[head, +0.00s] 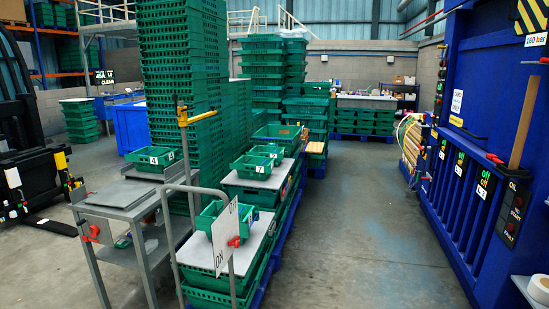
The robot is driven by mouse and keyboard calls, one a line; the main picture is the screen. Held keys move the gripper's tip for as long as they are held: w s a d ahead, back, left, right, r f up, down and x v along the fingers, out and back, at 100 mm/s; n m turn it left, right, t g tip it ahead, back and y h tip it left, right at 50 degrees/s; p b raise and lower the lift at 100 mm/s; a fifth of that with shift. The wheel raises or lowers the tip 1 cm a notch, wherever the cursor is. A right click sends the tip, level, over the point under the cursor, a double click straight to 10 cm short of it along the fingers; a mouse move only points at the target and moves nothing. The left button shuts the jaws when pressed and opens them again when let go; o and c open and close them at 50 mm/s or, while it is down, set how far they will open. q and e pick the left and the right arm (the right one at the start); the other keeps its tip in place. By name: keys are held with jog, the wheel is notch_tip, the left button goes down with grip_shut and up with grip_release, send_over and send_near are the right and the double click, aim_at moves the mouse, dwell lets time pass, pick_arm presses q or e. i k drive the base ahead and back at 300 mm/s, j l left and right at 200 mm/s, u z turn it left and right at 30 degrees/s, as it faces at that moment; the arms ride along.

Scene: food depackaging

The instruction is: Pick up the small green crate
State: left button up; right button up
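Several small green crates show in the head view. One small green crate (211,219) stands nearest, on a grey-topped green stack at the lower middle, partly hidden by a white sign. Another small green crate (150,166) with a white number label sits further left, beside the tall green stack. A third labelled small crate (251,172) stands on a grey board behind the nearest one, with another small crate (267,151) just behind it. I cannot tell which one the task names. Neither of my grippers is in view.
A grey metal cart (122,193) and a tilted white sign (226,236) on a rail stand in front of the crates. A tall green crate stack (180,75) rises behind. A blue machine (480,130) lines the right side. The concrete floor (370,225) between is clear.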

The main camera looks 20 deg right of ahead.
aim_at(268, 151)
jog(key=i+l, duration=0.8)
jog(key=i+l+z, duration=0.1)
jog(key=i+l, duration=1.35)
jog(key=i, duration=0.25)
